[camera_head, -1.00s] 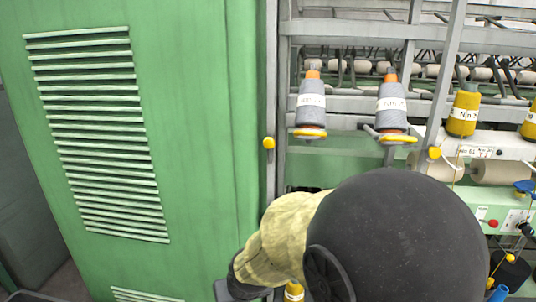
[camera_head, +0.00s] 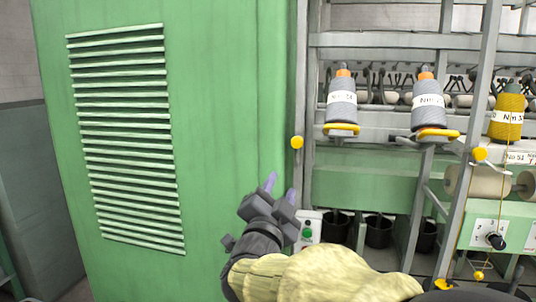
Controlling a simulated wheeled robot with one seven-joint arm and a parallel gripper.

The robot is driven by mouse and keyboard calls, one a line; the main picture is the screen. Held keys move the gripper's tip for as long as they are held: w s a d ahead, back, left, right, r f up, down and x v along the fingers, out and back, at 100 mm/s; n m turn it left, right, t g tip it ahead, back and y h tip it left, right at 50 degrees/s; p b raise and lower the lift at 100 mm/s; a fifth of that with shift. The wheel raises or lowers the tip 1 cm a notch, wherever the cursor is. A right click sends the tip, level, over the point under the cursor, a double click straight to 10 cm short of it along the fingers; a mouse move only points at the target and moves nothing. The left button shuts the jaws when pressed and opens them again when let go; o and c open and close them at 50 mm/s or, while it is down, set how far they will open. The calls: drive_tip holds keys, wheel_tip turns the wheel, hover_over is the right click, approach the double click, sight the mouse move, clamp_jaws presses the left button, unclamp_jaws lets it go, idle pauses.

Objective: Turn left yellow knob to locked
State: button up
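The left yellow knob (camera_head: 297,142) is a small round knob on the grey post at the right edge of the green cabinet. A second yellow knob (camera_head: 480,154) sits on another grey post farther right. My gripper (camera_head: 280,188) is in front of the cabinet, below and slightly left of the left knob in the picture. Its two purple-tipped fingers stand apart and point upward, with nothing between them. It does not touch the knob. Whether the knob is turned to locked cannot be told at this size.
The green cabinet (camera_head: 235,100) with a slatted vent fills the left. Grey yarn cones (camera_head: 342,100) and a yellow cone (camera_head: 508,115) stand on the machine at right. A small panel with a green button (camera_head: 307,234) is close right of my gripper.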

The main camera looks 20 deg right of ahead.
drive_tip(key=shift+d, duration=0.2)
drive_tip(key=p, duration=0.6)
approach(297, 144)
drive_tip(key=x, duration=0.8)
drive_tip(key=shift+w+r, duration=0.15)
drive_tip(key=shift+w, duration=0.1)
drive_tip(key=c, duration=0.7)
